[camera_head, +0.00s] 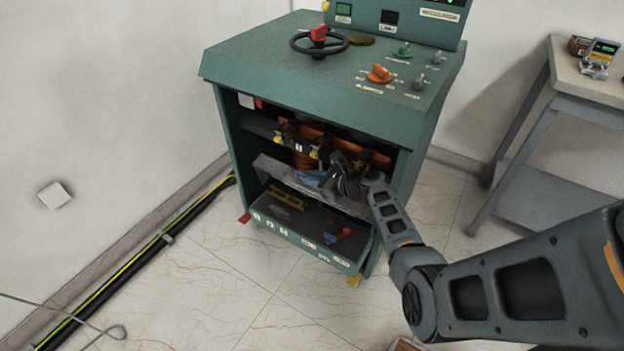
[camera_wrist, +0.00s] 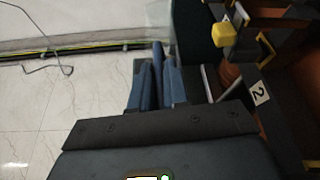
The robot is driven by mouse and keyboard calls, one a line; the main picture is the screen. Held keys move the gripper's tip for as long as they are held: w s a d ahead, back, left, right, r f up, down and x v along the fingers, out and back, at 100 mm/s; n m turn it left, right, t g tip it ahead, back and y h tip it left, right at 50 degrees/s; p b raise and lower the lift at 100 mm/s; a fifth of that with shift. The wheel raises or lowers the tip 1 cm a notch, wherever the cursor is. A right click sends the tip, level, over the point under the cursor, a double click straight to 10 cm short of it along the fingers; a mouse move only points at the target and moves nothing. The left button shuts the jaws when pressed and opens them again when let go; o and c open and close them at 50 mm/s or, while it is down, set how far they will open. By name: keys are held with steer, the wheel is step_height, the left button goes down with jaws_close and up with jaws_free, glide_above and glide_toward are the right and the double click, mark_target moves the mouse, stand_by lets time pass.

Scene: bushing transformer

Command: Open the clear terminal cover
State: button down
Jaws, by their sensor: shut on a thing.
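The clear terminal cover (camera_head: 275,168) is a pale see-through panel across the middle of the cabinet's front opening, tilted outward below the terminals. My gripper (camera_head: 315,179) is at the cover's middle, shut on it, and hides part of the panel. In the wrist view my gripper (camera_wrist: 156,82) shows its blue fingers close together with a narrow blue piece between them. The exact grip point on the cover is hard to make out.
The green cabinet (camera_head: 290,65) has a handwheel (camera_head: 319,43) and knobs on top. Below the cover is an open drawer (camera_head: 300,232) with tools. Numbered terminals (camera_wrist: 258,93) sit behind the cover. A side table (camera_head: 590,85) stands right. The floor at left is mostly clear.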

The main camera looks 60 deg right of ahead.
steer(key=shift+f, duration=0.1)
steer(key=c, duration=1.2)
jaws_free()
steer(key=shift+p+v, duration=0.6)
steer(key=shift+v, duration=3.35)
